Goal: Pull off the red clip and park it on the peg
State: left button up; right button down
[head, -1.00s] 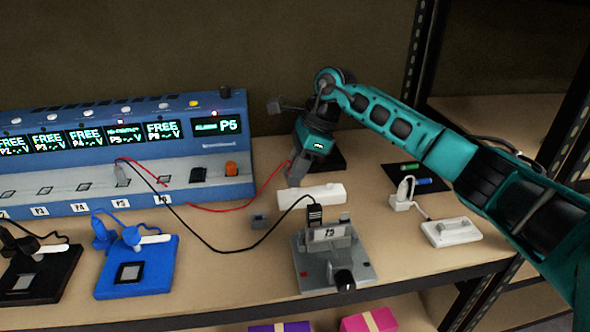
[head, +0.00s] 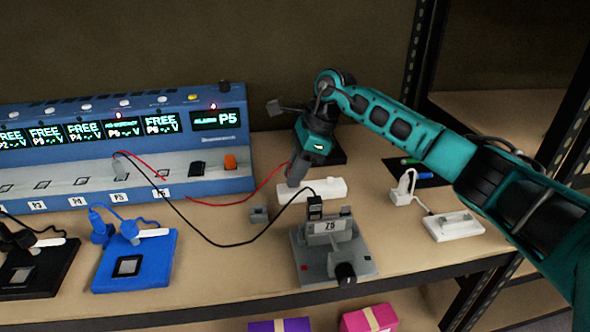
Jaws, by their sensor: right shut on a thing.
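My right gripper (head: 296,178) is shut, pointing down over the left part of a low white block (head: 325,190). The red lead (head: 240,201) runs from the blue charger panel up to its fingers. The red clip itself is mostly hidden by the gripper, with only a little red showing there. A black clip (head: 315,208) on a black lead sits on the grey cell holder (head: 319,261), at the left of its label plate; a bare post (head: 346,211) stands at the right. I cannot make out a peg on the white block. My left gripper is not in view.
The blue charger (head: 225,145) shows an alarm for P5. A blue holder (head: 140,262) and a black holder (head: 40,270) stand at left, a white device (head: 453,226) at right. Open wood shelf lies around the grey holder.

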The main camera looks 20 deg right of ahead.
jog(key=shift+f, duration=0.3)
jog(key=c, duration=0.9)
grip_release()
jog(key=shift+r, duration=0.15)
